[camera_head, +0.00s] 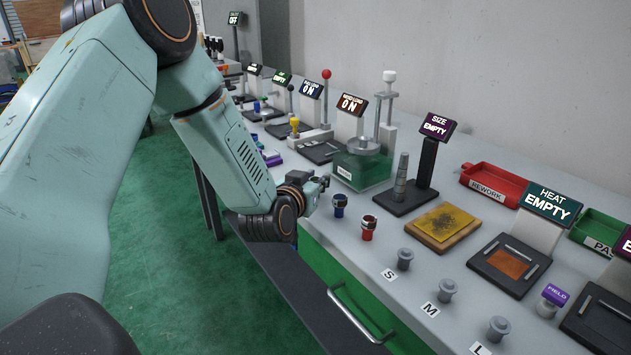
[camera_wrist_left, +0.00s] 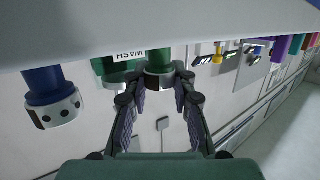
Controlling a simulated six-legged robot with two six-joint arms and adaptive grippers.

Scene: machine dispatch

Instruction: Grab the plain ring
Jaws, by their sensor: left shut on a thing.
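My left gripper (camera_head: 320,184) reaches over the table's near edge, left of two short posts with rings. In the left wrist view, which shows the table upside down, its fingertips (camera_wrist_left: 157,72) are shut at the top of a green post (camera_wrist_left: 158,57). The plain ring there is mostly hidden between the fingers. Beside it stands a blue post (camera_head: 339,212) with a silver ring with dark holes (camera_wrist_left: 54,112). A red post (camera_head: 367,235) carries another ring, with a coppery band (camera_head: 369,221). My right gripper is not in view.
A green tank (camera_head: 362,168) stands just behind the gripper. Grey pegs marked S, M and L (camera_head: 405,259) line the front edge. A yellow pad (camera_head: 443,222), a stepped cone gauge (camera_head: 400,177) and a red rework tray (camera_head: 492,184) are to the right.

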